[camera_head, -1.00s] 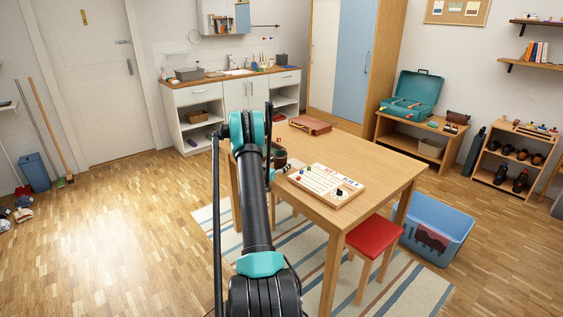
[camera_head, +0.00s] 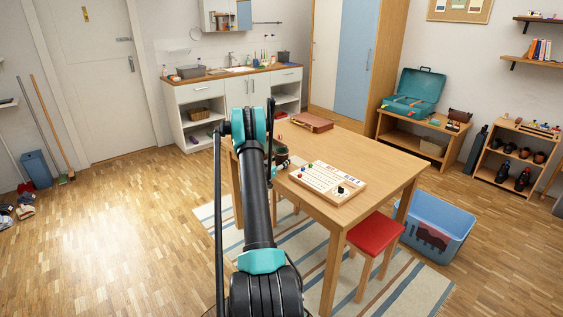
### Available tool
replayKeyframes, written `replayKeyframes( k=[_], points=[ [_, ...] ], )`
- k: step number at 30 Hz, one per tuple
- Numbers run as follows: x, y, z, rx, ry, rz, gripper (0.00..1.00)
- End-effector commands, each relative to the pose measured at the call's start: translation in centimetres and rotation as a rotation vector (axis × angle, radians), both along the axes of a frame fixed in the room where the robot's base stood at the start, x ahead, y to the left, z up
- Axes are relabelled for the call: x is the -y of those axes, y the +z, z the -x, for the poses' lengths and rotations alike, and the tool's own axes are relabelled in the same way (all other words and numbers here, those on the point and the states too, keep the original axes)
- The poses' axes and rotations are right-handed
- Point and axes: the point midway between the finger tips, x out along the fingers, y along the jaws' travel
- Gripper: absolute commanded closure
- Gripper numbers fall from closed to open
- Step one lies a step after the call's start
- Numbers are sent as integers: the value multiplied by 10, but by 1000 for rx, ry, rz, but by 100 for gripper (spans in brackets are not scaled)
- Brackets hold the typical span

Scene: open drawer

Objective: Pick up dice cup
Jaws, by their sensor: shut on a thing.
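The dice cup (camera_head: 281,153) is a small dark cup at the left side of the wooden table, just right of my arm. My gripper (camera_head: 275,161) is at the cup and shut on it. My arm hides most of the gripper and part of the cup. The fingers are too small to make out clearly. I cannot tell whether the cup's base touches the table.
A game board (camera_head: 327,181) with small pieces lies right of the cup on the table (camera_head: 375,158). A reddish-brown flat case (camera_head: 312,122) lies behind. A red stool (camera_head: 376,233) and a blue bin (camera_head: 436,230) stand at the right. The table's right part is clear.

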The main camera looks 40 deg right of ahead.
Motion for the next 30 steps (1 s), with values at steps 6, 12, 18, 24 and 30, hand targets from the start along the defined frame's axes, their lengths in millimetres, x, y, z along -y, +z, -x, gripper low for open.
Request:
replayKeyframes(
  k=[6,12,18,24,30],
  points=[
    [0,19,0,0,0,0,74],
    [0,55,0,0,0,0,74],
    [0,108,1,0,0,0,74],
    [0,156,0,0,0,0,74],
    [0,185,0,0,0,0,74]
  ],
)
